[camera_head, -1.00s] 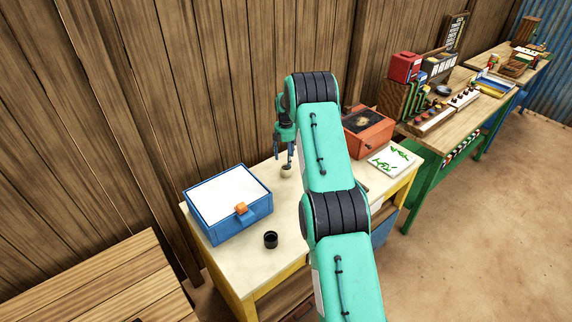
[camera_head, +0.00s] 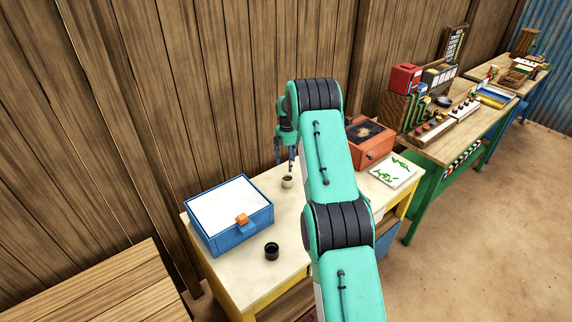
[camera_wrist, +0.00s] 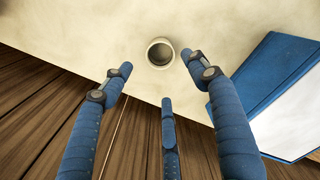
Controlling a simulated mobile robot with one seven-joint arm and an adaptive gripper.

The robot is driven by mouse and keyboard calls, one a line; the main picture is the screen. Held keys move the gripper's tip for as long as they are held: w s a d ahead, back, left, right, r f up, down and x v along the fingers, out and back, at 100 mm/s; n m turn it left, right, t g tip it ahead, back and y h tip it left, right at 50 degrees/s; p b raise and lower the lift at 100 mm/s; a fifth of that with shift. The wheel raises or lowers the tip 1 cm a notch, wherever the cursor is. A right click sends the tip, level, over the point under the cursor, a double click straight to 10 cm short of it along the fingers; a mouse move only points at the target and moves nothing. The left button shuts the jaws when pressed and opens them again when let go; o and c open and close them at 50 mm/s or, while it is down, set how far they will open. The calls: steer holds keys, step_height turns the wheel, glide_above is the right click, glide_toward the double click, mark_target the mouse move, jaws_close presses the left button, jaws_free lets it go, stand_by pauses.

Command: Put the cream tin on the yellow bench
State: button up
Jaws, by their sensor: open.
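The cream tin (camera_head: 287,182) is a small round open cup standing upright on the pale top of the yellow bench (camera_head: 233,272). In the wrist view the cream tin (camera_wrist: 160,53) shows from above, with its dark inside visible, just beyond my fingertips. My gripper (camera_head: 284,160) is open and empty, above and beside the tin in the head view. In the wrist view its blue fingers (camera_wrist: 160,85) are spread and apart from the tin.
A blue box (camera_head: 232,237) with a white top and orange latch stands left on the bench, near a black cup (camera_head: 271,251). An orange box (camera_head: 368,141) and a white card with green marks (camera_head: 393,171) lie right. A wooden wall (camera_head: 200,80) stands close behind.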

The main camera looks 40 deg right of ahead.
steer(key=shift+r, duration=0.1)
steer(key=s+a+r+m+t, duration=0.15)
steer(key=s+a+r, duration=0.25)
steer(key=a+r, duration=0.85)
steer(key=s+a+r+m, duration=0.35)
steer(key=a+r, duration=0.55)
steer(key=r, duration=0.7)
steer(key=s+a+r+m+t, duration=0.2)
steer(key=s+a+r+m, duration=0.1)
steer(key=s+a+r, duration=0.95)
steer(key=s+a+f+m+t, duration=0.1)
steer(key=s+a+m, duration=0.2)
steer(key=s, duration=1.2)
steer(key=s+a+f+m+t, duration=0.1)
steer(key=s+a+f+m, duration=0.1)
steer(key=s+a, duration=0.8)
steer(key=s+m, duration=0.1)
steer(key=s, duration=0.4)
steer(key=shift+f, duration=0.15)
